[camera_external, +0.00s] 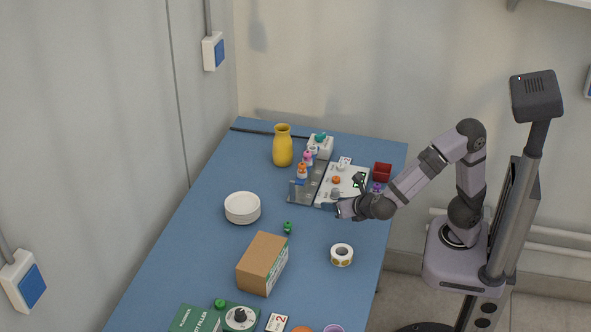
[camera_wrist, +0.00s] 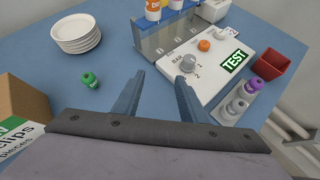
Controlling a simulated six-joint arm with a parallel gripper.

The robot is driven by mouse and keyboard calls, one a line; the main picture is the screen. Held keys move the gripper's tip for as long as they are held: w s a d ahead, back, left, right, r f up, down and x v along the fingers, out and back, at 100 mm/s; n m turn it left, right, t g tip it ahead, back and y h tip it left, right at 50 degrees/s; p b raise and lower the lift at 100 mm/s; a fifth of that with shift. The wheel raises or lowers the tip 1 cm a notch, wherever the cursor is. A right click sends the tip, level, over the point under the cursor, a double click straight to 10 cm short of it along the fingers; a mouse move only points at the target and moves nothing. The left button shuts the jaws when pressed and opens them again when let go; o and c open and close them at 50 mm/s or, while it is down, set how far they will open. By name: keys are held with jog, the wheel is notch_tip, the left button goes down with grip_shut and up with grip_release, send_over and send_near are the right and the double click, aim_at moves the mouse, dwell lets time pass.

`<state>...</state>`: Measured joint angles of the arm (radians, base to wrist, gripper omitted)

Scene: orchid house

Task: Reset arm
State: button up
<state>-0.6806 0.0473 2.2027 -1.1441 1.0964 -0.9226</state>
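My gripper (camera_wrist: 158,95) is open and empty in the wrist view, its two blue-grey fingers spread apart. It hangs over the blue table, in front of a white test board (camera_wrist: 220,58) with a green TEST label. A grey knob or cap (camera_wrist: 188,64) on that board shows just beyond the right finger; I cannot tell how close they are. In the external view my gripper (camera_external: 332,208) is at the near edge of the white board (camera_external: 350,178), with the arm reaching in from the right.
A clear rack (camera_external: 300,192) with bottles stands beside the board. A green bottle (camera_external: 288,227), white plates (camera_external: 242,208), a cardboard box (camera_external: 262,264), a tape roll (camera_external: 342,255), a yellow vase (camera_external: 282,146) and a red bin (camera_external: 382,172) are around. The table's left side is partly clear.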

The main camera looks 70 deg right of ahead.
jog(key=s+d+m+g+p, duration=0.1)
jog(key=d, duration=0.1)
jog(key=s+d+r+m+g+p, duration=0.1)
jog(key=s+d+m, duration=0.1)
jog(key=d, duration=0.1)
jog(key=s+d+r+m+g+p, duration=0.1)
jog(key=s+d+m+g+p, duration=0.1)
jog(key=d, duration=0.1)
jog(key=shift+s+d+r, duration=0.15)
jog(key=shift+s+r, duration=0.05)
jog(key=shift+s, duration=0.05)
jog(key=s+a+m+g+y+p, duration=0.2)
jog(key=s+m+g+y+p, duration=0.2)
jog(key=m, duration=1.7)
jog(key=s+y+p, duration=0.3)
jog(key=s+p, duration=0.4)
jog(key=shift+s+a+r, duration=0.15)
jog(key=shift+s+a, duration=0.15)
jog(key=shift+a, duration=0.1)
